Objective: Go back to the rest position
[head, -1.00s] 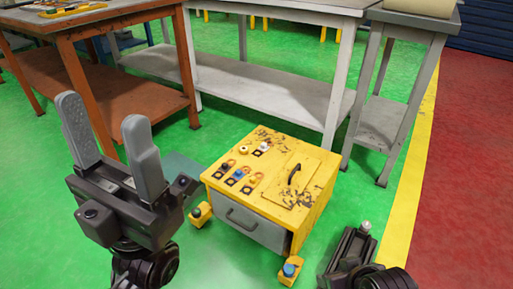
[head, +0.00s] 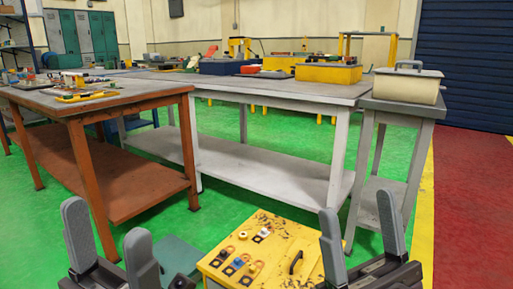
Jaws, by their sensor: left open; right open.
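My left gripper (head: 108,250) is at the lower left, its two grey fingers pointing up and standing well apart. It is open and empty. My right gripper (head: 362,240) is at the lower right, also with its two grey fingers up and apart, open and empty. Between them on the floor stands a yellow cabinet (head: 270,244) with worn paint, a black handle and several small knobs on its top. The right gripper's near finger covers part of the cabinet's right side. The cabinet's lower part is cut off by the frame.
An orange-brown workbench (head: 130,104) stands at the left and a long grey workbench (head: 290,90) behind the cabinet. A small grey stand (head: 396,106) at the right bears a cream box (head: 408,86). Green floor (head: 225,195) lies clear before the benches.

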